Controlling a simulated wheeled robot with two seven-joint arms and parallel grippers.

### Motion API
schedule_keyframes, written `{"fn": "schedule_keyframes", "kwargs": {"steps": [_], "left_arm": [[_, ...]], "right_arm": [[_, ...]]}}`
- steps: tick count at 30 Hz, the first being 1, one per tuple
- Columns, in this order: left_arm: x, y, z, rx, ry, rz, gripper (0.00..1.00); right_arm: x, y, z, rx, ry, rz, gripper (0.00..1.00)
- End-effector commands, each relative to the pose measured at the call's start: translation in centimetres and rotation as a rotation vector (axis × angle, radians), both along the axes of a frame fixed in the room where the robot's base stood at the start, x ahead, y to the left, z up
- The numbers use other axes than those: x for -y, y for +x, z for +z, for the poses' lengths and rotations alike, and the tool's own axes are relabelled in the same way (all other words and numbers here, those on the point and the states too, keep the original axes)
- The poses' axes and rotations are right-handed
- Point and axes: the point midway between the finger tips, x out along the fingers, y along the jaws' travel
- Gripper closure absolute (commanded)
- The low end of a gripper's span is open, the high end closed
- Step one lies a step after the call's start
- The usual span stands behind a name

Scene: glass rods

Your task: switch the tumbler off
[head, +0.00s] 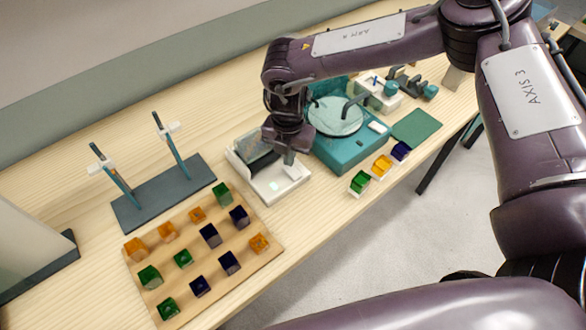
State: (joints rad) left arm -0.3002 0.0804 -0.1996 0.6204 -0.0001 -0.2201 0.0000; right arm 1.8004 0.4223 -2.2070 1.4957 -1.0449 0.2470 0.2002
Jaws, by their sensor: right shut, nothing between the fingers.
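My right gripper (289,156) points down over a low white device (278,190) near the middle of the table. The gripper is shut with nothing in it. Its fingertips are over the device's right part; I cannot tell whether they touch it. The device has a dark glassy panel at its back left and a small pale square on its front. Right beside it stands a teal machine (346,155) with a pale round plate and a white switch-like piece (378,127) on its front. I cannot tell for sure which of them is the tumbler. My left gripper is out of view.
A wooden board (268,255) with several green, orange and dark blue blocks lies at front left. A dark stand (185,198) with two uprights is behind it. Small coloured blocks (381,165) and a green mat (416,128) lie near the front edge, right of the white device.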

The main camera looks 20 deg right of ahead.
Motion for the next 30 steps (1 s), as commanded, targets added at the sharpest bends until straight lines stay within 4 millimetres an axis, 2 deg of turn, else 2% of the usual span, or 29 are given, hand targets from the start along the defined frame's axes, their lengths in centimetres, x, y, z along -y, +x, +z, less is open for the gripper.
{"fn": "schedule_keyframes", "kwargs": {"steps": [30], "left_arm": [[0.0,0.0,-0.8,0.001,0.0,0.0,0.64]], "right_arm": [[0.0,0.0,-1.5,-0.001,0.0,0.0,1.0]]}}
